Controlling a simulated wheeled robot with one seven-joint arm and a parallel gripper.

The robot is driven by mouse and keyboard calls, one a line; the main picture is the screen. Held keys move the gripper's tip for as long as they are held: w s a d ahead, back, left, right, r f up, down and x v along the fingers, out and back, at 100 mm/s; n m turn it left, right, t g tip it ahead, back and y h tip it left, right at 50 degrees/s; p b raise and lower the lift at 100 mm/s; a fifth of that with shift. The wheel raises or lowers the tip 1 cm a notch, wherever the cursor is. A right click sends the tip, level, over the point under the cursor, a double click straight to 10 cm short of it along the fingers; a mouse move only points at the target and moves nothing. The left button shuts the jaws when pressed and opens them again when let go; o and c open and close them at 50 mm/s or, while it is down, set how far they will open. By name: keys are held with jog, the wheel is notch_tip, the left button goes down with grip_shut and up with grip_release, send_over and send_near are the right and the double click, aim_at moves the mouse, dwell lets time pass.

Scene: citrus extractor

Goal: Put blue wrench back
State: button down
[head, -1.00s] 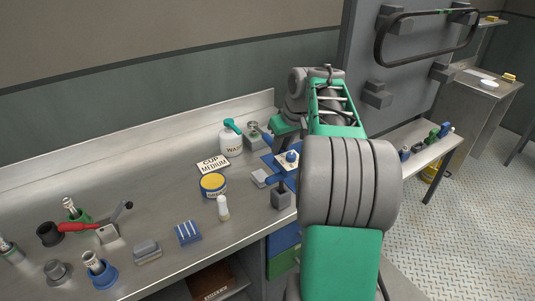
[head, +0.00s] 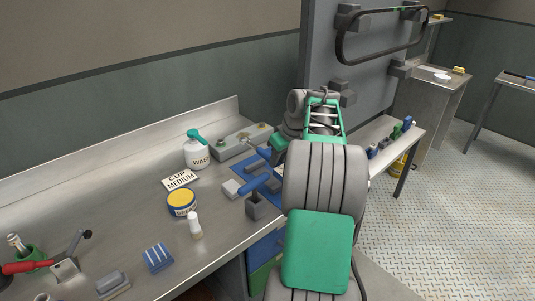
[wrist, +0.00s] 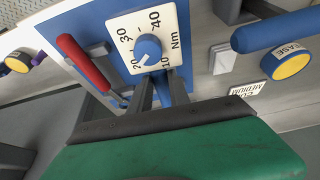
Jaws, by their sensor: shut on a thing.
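The blue wrench shows its thick blue handle (wrist: 276,32) at the upper right of the wrist view, close to the camera. In the head view the blue handle (head: 252,186) is above the bench, left of my arm. My gripper (wrist: 160,82) is shut on the wrench; the grasp itself is poorly seen. The fingers point at a white torque dial (wrist: 127,28) with a blue knob, marked 10 to 40 Nm. A red-handled tool (wrist: 84,62) lies beside the dial over a blue panel (wrist: 62,30). My forearm hides the fingertips in the head view.
A grey open box (head: 258,206) is near the front edge. A grey panel (head: 325,85) rises behind my arm.

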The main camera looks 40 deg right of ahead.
notch_tip(320, 180, down, 5)
jog(key=shift+s+f, duration=0.1)
jog(key=shift+f, duration=0.35)
jog(key=c, duration=1.6)
grip_release()
jog(key=shift+a+f, duration=0.1)
jog(key=o, duration=0.4)
jog(key=shift+c, duration=0.2)
jog(key=v, duration=0.5)
jog(key=d+v, duration=0.1)
jog(key=v, duration=0.1)
jog(key=shift+r, duration=0.5)
